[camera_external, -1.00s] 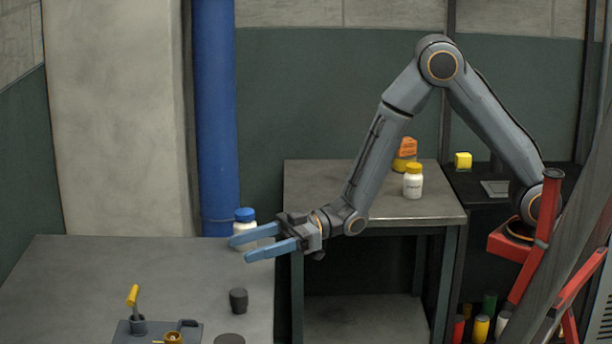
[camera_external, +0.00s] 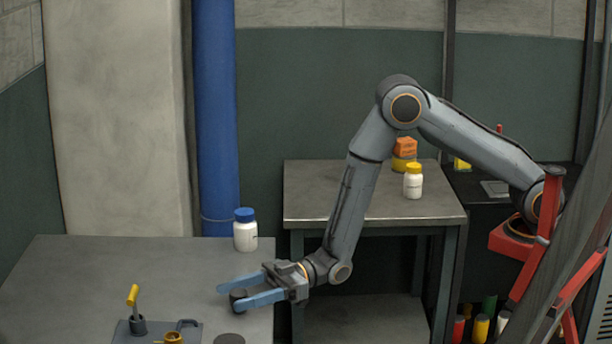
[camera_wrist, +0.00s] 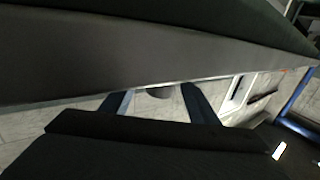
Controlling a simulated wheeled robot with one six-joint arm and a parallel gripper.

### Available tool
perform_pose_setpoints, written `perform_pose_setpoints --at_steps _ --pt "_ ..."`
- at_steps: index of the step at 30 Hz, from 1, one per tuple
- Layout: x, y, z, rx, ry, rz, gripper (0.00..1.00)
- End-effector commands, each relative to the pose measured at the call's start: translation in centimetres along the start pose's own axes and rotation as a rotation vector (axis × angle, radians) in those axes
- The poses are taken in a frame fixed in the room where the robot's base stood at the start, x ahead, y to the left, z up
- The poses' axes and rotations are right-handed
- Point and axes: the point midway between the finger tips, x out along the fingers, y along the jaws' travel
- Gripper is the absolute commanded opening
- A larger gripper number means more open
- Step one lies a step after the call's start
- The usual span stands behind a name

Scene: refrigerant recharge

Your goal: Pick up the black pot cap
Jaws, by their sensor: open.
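A small dark cylinder (camera_external: 238,299), which looks like the black pot cap, stands on the left table. My gripper (camera_external: 231,297) is open, with its two blue fingers low over the table and one on each side of the cylinder. The near finger hides part of the cylinder; I cannot tell whether either finger touches it. In the wrist view, a dark round thing (camera_wrist: 160,92) shows between my gripper's fingers (camera_wrist: 156,102). A flat dark disc (camera_external: 229,339) lies on the table in front of the cylinder.
A white bottle with a blue cap (camera_external: 245,232) stands behind my gripper. A dark fixture with a yellow handle (camera_external: 133,296) and a brass fitting (camera_external: 173,338) are at the front left. A second table (camera_external: 310,205) holds a yellow-capped white bottle (camera_external: 413,183). The left table's back left is clear.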

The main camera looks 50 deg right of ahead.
Motion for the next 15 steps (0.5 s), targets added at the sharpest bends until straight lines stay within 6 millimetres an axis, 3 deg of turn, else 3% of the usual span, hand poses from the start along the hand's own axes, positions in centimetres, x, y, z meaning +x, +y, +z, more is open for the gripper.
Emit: perform_pose_setpoints --at_steps 7,15 --pt "3.4 -0.2 -0.4 -0.001 0.0 -0.001 0.54" --pt "4.0 -0.1 -0.3 0.0 0.0 0.0 0.54"
